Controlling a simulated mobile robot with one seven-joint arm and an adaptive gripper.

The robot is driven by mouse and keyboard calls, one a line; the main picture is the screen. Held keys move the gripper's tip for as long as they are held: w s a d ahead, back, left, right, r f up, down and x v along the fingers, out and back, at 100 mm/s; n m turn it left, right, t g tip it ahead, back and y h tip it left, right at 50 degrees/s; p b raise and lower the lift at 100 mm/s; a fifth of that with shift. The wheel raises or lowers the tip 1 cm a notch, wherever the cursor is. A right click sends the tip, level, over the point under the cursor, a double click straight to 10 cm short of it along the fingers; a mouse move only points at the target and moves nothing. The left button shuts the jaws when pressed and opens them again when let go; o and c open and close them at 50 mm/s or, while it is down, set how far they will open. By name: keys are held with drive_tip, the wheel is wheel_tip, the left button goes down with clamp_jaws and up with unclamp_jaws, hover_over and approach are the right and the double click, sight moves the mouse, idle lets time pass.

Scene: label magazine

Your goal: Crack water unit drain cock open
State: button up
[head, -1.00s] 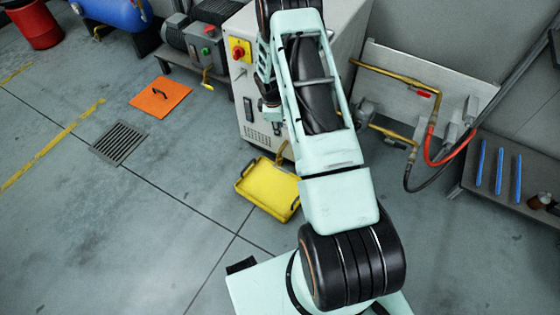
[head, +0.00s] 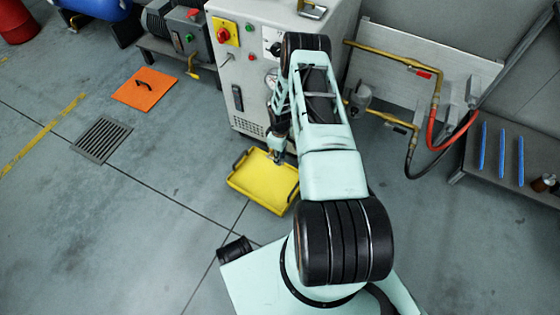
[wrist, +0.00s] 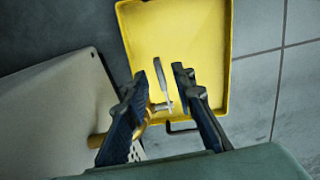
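The drain cock shows in the wrist view as a brass fitting (wrist: 145,121) with a thin silver-grey lever (wrist: 161,80). It comes off the pale water unit (wrist: 58,120). My gripper (wrist: 156,77) is open, with its two dark fingers on either side of the lever. I see a gap on both sides, so neither finger clearly touches it. In the head view my gripper (head: 277,152) is low at the front of the water unit cabinet (head: 243,62), and the cock is mostly hidden behind it. A yellow drip tray (head: 262,184) lies on the floor below.
Brass pipes (head: 437,95) and red and black hoses stand to the right of the cabinet. A bench with blue rods (head: 502,152) is at far right. An orange plate (head: 145,88) and a floor grate (head: 101,139) lie left. The floor between is clear.

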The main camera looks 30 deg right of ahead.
drive_tip(key=shift+f, duration=1.05)
clamp_jaws()
